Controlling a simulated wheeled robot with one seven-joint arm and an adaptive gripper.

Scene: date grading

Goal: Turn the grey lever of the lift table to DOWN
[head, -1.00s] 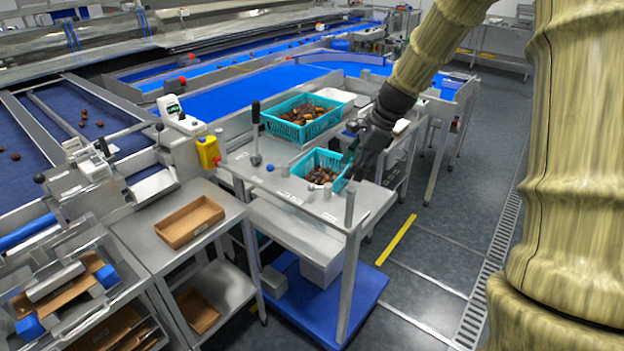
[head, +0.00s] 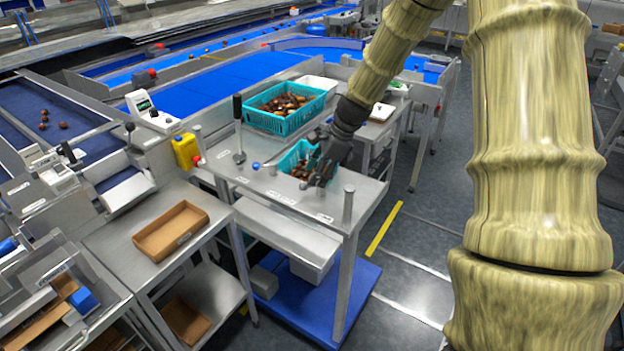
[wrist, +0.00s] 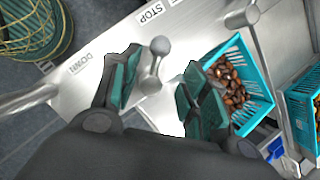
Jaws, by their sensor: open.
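The grey lever (wrist: 156,66), with a round ball knob, shows in the wrist view between the fingers of my gripper (wrist: 164,86). The fingers are open, one on each side of it, and I cannot tell whether either touches it. A DOWN label (wrist: 80,63) is on the table top to the left of the lever, and a STOP label (wrist: 151,12) is above it. In the head view my gripper (head: 316,176) is over the lift table (head: 290,200), beside the small teal crate, and hides most of the lever.
A small teal crate of dates (wrist: 238,47) stands close to the right finger. A larger teal crate (head: 284,122) stands behind. A grey post (head: 348,204) rises at the table's front corner.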

